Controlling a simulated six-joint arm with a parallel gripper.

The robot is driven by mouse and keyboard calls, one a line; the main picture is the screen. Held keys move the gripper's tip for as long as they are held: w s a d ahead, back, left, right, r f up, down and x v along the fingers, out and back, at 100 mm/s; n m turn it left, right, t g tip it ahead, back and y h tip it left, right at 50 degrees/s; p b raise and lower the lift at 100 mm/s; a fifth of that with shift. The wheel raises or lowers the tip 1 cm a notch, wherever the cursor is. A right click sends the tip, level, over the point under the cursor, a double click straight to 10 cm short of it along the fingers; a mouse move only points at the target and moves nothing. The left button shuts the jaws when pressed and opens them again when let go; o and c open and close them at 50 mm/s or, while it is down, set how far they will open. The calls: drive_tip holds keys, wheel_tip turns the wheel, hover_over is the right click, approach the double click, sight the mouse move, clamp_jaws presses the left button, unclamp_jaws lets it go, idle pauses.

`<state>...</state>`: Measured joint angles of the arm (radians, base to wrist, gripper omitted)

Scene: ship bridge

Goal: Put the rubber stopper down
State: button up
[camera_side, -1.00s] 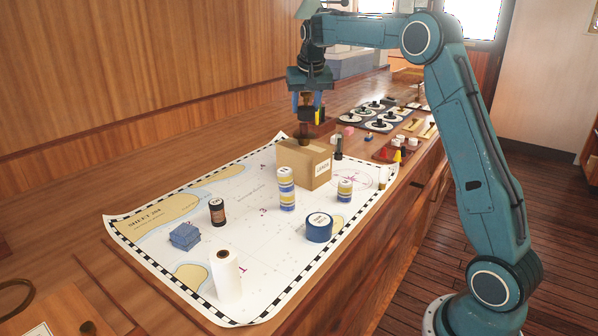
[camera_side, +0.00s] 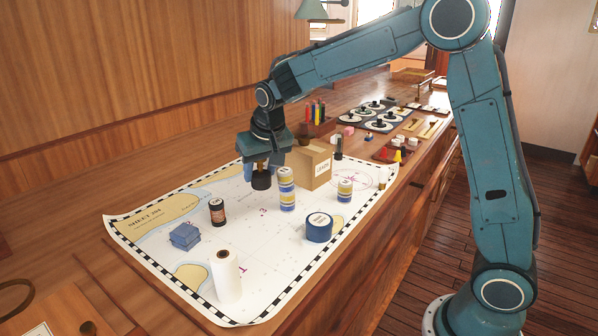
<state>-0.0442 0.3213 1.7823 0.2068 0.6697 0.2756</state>
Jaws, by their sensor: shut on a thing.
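A dark rubber stopper (camera_side: 261,181) hangs under my gripper (camera_side: 260,169), which is shut on it. The stopper is above the chart sheet (camera_side: 262,238), just left of the striped blue, yellow and white stack (camera_side: 287,190). I cannot tell exactly how high it is over the chart. My fingers are mostly hidden by the gripper body and look brownish near the stopper.
A cardboard box (camera_side: 315,165) stands right behind the stack. A dark jar (camera_side: 217,211), blue pads (camera_side: 185,236), a white roll (camera_side: 226,275), a blue tape roll (camera_side: 319,227) and a short striped stack (camera_side: 344,190) stand on the chart. The chart's middle is clear.

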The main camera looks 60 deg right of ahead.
sight(257, 175)
drive_tip(key=shift+n, duration=0.5)
drive_tip(key=s+a+f, duration=0.1)
drive_tip(key=f, duration=0.1)
drive_tip(key=s+a+f, duration=0.1)
drive_tip(key=s+f, duration=0.1)
drive_tip(key=shift+a+f, duration=0.1)
drive_tip(key=shift+a, duration=0.1)
drive_tip(key=shift+m, duration=0.5)
drive_tip(key=shift+w+d+r, duration=0.15)
drive_tip(key=shift+w+d, duration=0.1)
drive_tip(key=shift+w, duration=0.35)
drive_tip(key=shift+w+d+r, duration=0.2)
drive_tip(key=shift+w+d, duration=0.1)
drive_tip(key=shift+w, duration=0.35)
drive_tip(key=shift+w+d+r, duration=0.15)
drive_tip(key=shift+w+d, duration=0.1)
drive_tip(key=shift+w, duration=0.35)
drive_tip(key=w+d+r+m+h, duration=0.1)
drive_tip(key=w+d+m, duration=0.3)
drive_tip(key=w, duration=0.7)
drive_tip(key=shift+d+r+m+g+h, duration=0.3)
drive_tip(key=shift+d+r+g, duration=0.1)
drive_tip(key=shift+d+r, duration=0.3)
drive_tip(key=shift+f, duration=0.1)
drive_tip(key=shift+f, duration=4)
drive_tip(key=shift+f, duration=0.1)
drive_tip(key=o, duration=1.1)
drive_tip(key=shift+c, duration=0.2)
